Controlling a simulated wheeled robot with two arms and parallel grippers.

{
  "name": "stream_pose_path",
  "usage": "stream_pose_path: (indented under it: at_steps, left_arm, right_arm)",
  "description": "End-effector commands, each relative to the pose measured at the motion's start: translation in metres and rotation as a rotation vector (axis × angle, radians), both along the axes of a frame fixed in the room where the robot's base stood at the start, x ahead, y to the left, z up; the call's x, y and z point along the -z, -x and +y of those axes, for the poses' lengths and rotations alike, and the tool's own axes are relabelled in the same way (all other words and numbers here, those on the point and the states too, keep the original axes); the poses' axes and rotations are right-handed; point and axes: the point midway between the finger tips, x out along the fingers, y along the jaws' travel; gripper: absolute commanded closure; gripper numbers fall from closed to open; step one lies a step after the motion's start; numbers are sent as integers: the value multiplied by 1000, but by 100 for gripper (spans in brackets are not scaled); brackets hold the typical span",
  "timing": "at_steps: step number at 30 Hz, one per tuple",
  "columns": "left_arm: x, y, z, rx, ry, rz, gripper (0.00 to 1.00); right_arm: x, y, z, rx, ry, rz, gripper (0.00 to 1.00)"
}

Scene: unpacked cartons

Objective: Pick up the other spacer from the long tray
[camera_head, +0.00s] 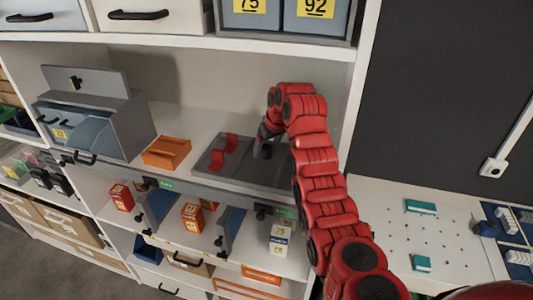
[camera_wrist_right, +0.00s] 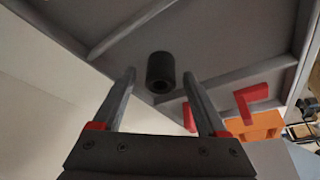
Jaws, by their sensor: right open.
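The long tray (camera_head: 213,163) is grey and shallow and lies on the middle shelf; its floor and dividing walls fill the top of the right wrist view (camera_wrist_right: 225,35). A dark, hollow cylindrical spacer (camera_wrist_right: 160,72) is in the tray. My right gripper (camera_wrist_right: 157,76) is open, and the spacer shows between its two fingertips, which do not appear to grip it. In the head view my right gripper (camera_head: 266,140) is over the tray, with the spacer hard to tell from the dark fingers. My left gripper is in neither view.
Red angled brackets (camera_head: 230,143) lie in the tray's left part, beside the gripper. An orange open bin (camera_head: 166,152) and a grey drawer box (camera_head: 95,125) stand to the left. The shelf's right upright (camera_head: 358,95) is close to my right arm.

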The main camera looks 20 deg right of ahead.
Motion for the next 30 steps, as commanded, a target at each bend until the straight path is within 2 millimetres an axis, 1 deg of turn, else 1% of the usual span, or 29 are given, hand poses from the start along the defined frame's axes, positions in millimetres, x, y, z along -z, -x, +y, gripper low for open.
stream_pose_path:
  at_steps: [5,8,9,11,15,18,30]
  left_arm:
    - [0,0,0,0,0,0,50]
    - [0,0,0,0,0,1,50]
    - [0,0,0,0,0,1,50]
    - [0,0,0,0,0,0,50]
    - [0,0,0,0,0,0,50]
    - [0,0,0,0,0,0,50]
    - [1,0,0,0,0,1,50]
  right_arm:
    - [0,-1,0,0,0,-2,24]
    - [0,-1,0,0,0,-2,41]
    - [0,-1,0,0,0,-2,48]
    - [0,0,0,0,0,-2,59]
    - [0,-1,0,0,0,-2,84]
    - [0,0,0,1,-1,-2,100]
    - [-2,-1,1,0,-1,-2,100]
